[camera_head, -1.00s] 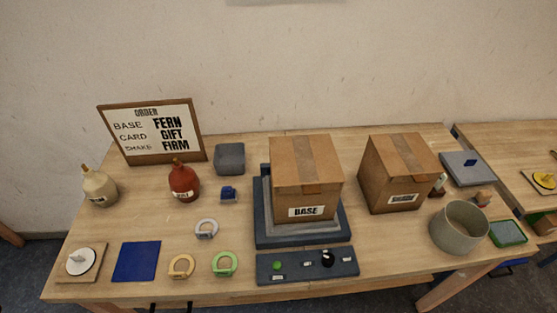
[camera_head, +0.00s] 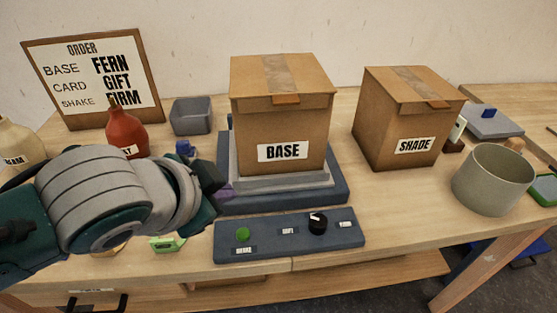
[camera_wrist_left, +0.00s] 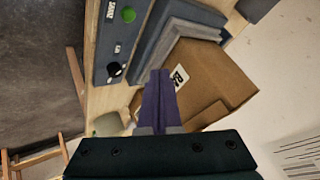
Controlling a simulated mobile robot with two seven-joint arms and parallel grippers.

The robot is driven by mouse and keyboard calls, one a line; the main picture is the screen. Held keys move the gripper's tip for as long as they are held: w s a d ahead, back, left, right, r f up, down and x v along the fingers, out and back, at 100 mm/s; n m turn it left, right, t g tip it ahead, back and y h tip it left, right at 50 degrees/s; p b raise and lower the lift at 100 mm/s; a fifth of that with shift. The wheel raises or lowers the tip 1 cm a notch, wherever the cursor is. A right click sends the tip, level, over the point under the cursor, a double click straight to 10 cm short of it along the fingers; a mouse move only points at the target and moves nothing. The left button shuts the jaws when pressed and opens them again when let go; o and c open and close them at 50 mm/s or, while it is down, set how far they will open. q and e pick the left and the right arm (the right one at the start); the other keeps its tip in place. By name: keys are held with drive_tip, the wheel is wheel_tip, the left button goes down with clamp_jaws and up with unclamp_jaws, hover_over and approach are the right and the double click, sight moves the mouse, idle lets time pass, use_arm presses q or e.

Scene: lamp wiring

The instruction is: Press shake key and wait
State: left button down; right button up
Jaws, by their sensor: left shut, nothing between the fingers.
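The blue control panel (camera_head: 275,245) lies at the front of the table, with a green round key (camera_head: 243,234) on its left and a black knob (camera_head: 318,222) between two small labels. The label below the green key is hard to read. In the left wrist view the green key (camera_wrist_left: 128,14) and the knob (camera_wrist_left: 114,69) are uncovered. My left gripper (camera_head: 226,191) is shut and empty, above and behind the panel's left end, apart from the key. Its purple fingers (camera_wrist_left: 160,103) are together. My right gripper is not in view.
The BASE box (camera_head: 282,125) stands on a grey stepped platform (camera_head: 290,198) behind the panel. The SHADE box (camera_head: 405,125) and a round pot (camera_head: 493,180) are to the right. An order board (camera_head: 92,75) reads FERN, GIFT, FIRM. A red bottle (camera_head: 127,130) stands behind my left arm.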

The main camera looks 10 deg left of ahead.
use_arm(q)
drive_tip(key=shift+m+t, duration=0.3)
drive_tip(key=shift+m, duration=0.3)
drive_tip(key=b+x, duration=0.1)
drive_tip(key=x, duration=0.1)
drive_tip(key=b+x, duration=0.1)
drive_tip(key=x, duration=0.1)
drive_tip(key=shift+a+f, duration=0.25)
drive_tip(key=shift+f, duration=0.1)
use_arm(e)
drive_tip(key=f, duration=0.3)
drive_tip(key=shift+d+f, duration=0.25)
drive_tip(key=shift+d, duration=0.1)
use_arm(q)
drive_tip(key=b, duration=0.8)
hover_over(239, 238)
wheel_tip(239, 238, down, 8)
drive_tip(key=shift+r, duration=0.15)
drive_tip(key=shift+f+b, duration=0.4)
drive_tip(key=shift+f, duration=0.15)
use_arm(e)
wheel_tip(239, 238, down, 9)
use_arm(q)
drive_tip(key=shift+f, duration=0.1)
drive_tip(key=shift+f, duration=0.3)
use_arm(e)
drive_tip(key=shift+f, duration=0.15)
